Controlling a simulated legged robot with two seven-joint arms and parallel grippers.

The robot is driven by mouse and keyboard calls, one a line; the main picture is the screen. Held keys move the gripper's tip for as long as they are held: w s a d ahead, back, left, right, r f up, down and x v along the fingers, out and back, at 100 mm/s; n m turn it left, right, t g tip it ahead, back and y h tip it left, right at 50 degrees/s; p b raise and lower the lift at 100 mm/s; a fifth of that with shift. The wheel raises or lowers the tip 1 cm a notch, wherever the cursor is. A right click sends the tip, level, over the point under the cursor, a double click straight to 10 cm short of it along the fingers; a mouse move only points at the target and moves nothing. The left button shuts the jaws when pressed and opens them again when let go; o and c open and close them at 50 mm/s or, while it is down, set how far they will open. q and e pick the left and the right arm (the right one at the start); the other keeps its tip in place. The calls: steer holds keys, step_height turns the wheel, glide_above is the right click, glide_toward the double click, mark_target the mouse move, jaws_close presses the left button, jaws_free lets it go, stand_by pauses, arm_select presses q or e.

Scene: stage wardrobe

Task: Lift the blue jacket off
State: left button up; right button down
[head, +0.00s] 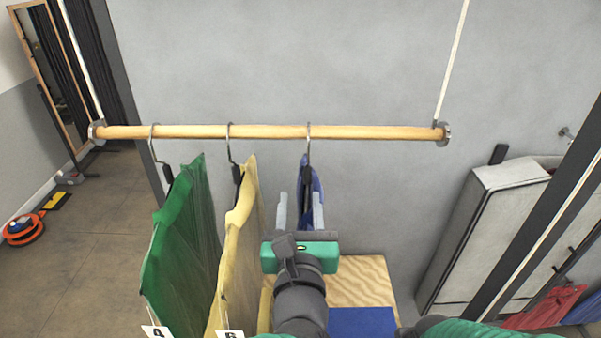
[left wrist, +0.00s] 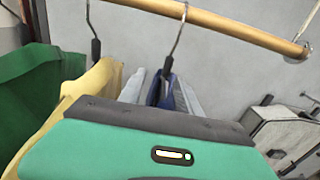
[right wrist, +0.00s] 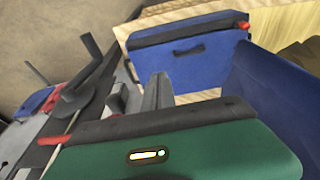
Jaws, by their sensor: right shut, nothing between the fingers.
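The blue jacket (head: 314,184) hangs edge-on from a hook on the wooden rail (head: 380,132), rightmost of three garments. My left gripper (head: 300,203) is in front of its upper part, open, with one finger on each side of the jacket in the picture. In the left wrist view the jacket (left wrist: 167,94) shows between the two spread fingers; whether they touch it I cannot tell. The gripper body hides its lower part. My right gripper (right wrist: 157,92) shows in the right wrist view, its fingers shut and empty.
A yellow garment (head: 236,240) hangs close to the left, then a green one (head: 181,250); both carry number tags. Below are a wooden board (head: 355,280) and a blue box (head: 362,321), also in the right wrist view (right wrist: 185,60). A grey case (head: 485,235) leans at right.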

mark_target(306, 179)
arm_select(q)
steer(key=w+b, duration=0.1)
steer(key=w, duration=0.1)
steer(key=w+d, duration=0.1)
steer(key=w+d+b, duration=0.1)
steer(key=w, duration=0.1)
steer(key=shift+w+d+f+b, duration=0.15)
steer(key=shift+w+d+b, duration=0.1)
steer(key=shift+w+b, duration=0.45)
steer(key=shift+w, duration=0.65)
steer(key=shift+w+a, duration=0.35)
steer(key=shift+a, duration=0.25)
steer(key=shift+s+a+r, duration=0.1)
steer(key=shift+a+r, duration=0.15)
steer(key=shift+a, duration=0.05)
steer(key=shift+d, duration=0.15)
steer(key=c, duration=0.3)
steer(key=shift+d, duration=0.6)
jaws_close()
steer(key=shift+a, duration=0.45)
arm_select(e)
steer(key=shift+s+d+f, duration=0.1)
steer(key=shift+d+f, duration=0.15)
steer(key=shift+f, duration=0.55)
steer(key=shift+s+d+f, duration=0.1)
steer(key=shift+d+f, duration=0.15)
steer(key=shift+f, duration=0.5)
